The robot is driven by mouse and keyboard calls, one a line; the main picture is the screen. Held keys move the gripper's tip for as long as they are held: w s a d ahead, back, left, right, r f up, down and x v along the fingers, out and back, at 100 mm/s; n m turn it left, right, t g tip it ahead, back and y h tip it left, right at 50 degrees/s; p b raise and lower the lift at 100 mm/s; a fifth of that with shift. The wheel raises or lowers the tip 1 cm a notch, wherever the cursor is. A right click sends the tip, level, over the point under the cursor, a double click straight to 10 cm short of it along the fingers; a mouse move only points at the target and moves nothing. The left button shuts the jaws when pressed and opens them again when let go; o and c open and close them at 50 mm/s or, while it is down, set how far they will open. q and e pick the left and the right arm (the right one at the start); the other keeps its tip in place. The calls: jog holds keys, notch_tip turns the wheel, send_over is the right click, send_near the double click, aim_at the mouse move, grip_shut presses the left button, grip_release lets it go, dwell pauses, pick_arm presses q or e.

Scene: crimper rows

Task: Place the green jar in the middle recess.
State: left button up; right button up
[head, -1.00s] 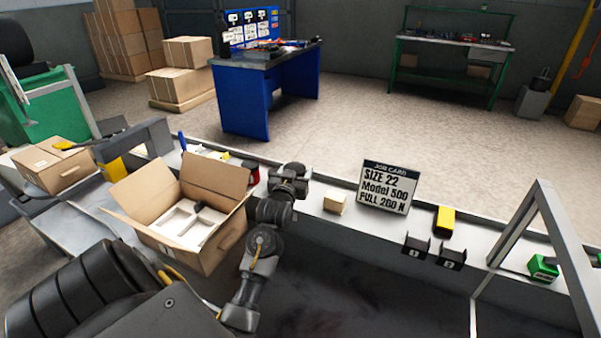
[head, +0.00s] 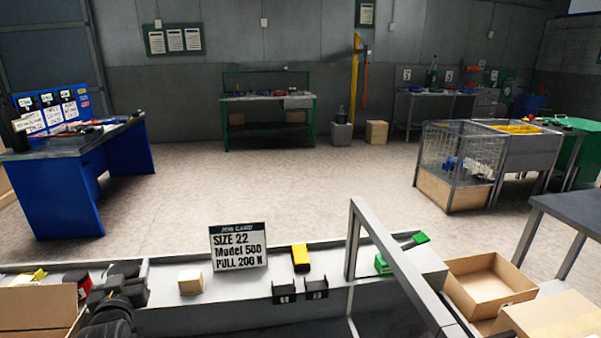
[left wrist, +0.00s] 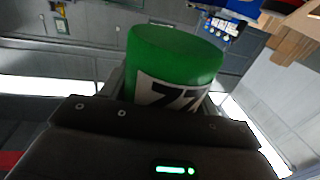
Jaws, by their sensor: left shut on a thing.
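The green jar (left wrist: 172,62) shows in the left wrist view, with a white label bearing large dark characters that are partly cut off. My left gripper (left wrist: 165,112) is shut on it. In the head view my left gripper (head: 125,280) is dark, at the lower left above the bench; the jar cannot be made out there. The middle recess is not in view now; only flaps of the cardboard box (head: 38,304) show at the lower left edge. My right gripper is not in view.
On the bench stand a job card (head: 238,246), a wooden block (head: 191,282), a yellow item (head: 300,257), black numbered holders (head: 285,293) and a green item (head: 382,264). A grey frame (head: 400,260) rises at the right. An open cardboard box (head: 490,290) lies beyond it.

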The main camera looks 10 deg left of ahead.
pick_arm(q)
jog(key=s+d+m+t+h, duration=0.1)
jog(key=d+h, duration=0.3)
jog(key=d, duration=0.9)
jog(key=s+d+r+m+t+h+p, duration=0.1)
jog(key=s+d+m+h, duration=0.3)
jog(key=d, duration=0.9)
jog(key=shift+s+d, duration=0.15)
jog(key=shift+s, duration=0.15)
jog(key=shift+r, duration=0.1)
